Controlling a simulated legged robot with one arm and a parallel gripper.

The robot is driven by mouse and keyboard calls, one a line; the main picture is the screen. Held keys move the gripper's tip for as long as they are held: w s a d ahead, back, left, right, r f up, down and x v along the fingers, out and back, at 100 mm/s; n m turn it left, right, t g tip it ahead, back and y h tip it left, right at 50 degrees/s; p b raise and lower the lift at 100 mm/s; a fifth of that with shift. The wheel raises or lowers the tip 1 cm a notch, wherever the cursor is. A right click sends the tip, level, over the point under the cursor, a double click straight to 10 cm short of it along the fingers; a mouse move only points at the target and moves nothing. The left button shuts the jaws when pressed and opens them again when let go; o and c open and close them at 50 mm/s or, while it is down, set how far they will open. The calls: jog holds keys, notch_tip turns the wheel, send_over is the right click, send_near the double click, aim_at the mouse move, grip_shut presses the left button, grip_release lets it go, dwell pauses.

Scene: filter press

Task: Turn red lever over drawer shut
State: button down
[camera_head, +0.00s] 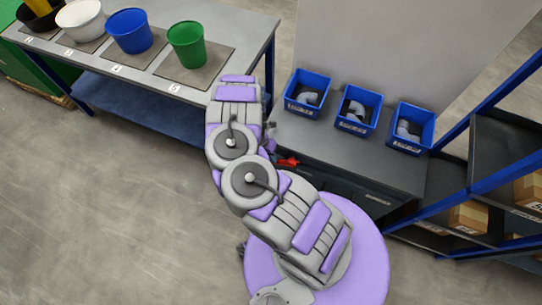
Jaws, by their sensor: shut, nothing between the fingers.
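The red lever (288,162) is a small red piece on the front of the grey workbench (345,155), just below its top edge and right of my arm. Dark drawer fronts (345,188) run below the worktop, partly covered by my arm. My gripper (269,142) shows only in part behind my arm's links, close to the left of the lever. It is shut and holds nothing. Whether it touches the lever cannot be told from here.
Three blue bins (308,93) with grey pipe pieces stand on the workbench. A table at upper left carries a green bucket (187,45), a blue bucket (130,32) and others. A blue-framed shelf (475,215) with boxes is at right. The floor at lower left is clear.

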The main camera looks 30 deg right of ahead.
jog(key=shift+w+a+f, duration=0.1)
jog(key=shift+w+f, duration=0.15)
jog(key=shift+f, duration=0.05)
jog(key=shift+s+f, duration=0.25)
jog(key=shift+s, duration=0.05)
dwell(0.4)
dwell(0.3)
